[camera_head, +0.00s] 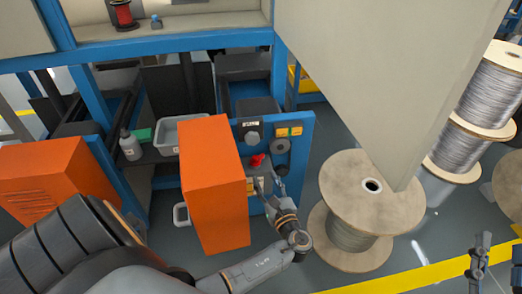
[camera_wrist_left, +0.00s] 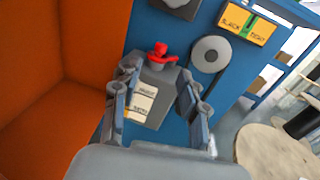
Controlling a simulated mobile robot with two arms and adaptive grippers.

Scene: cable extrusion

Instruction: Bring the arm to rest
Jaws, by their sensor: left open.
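My left gripper (camera_head: 269,186) is in front of the blue machine panel (camera_head: 300,150), just right of the orange cabinet (camera_head: 212,180). In the left wrist view its two fingers (camera_wrist_left: 155,100) are spread apart. A grey box with a red rotary switch (camera_wrist_left: 160,55) stands between and beyond them, with a label on its front. I cannot tell whether the fingers touch the box. The red switch also shows in the head view (camera_head: 257,160). My right gripper (camera_head: 478,262) is at the lower right edge, small and partly cut off; its opening is unclear.
A large wooden cable spool (camera_head: 340,235) stands on the floor right of my left gripper. More wire spools (camera_head: 490,95) are stacked at the far right. A big beige panel (camera_head: 400,70) hangs over the upper right. A grey bin (camera_head: 185,134) and a bottle (camera_head: 130,146) sit left of the cabinet.

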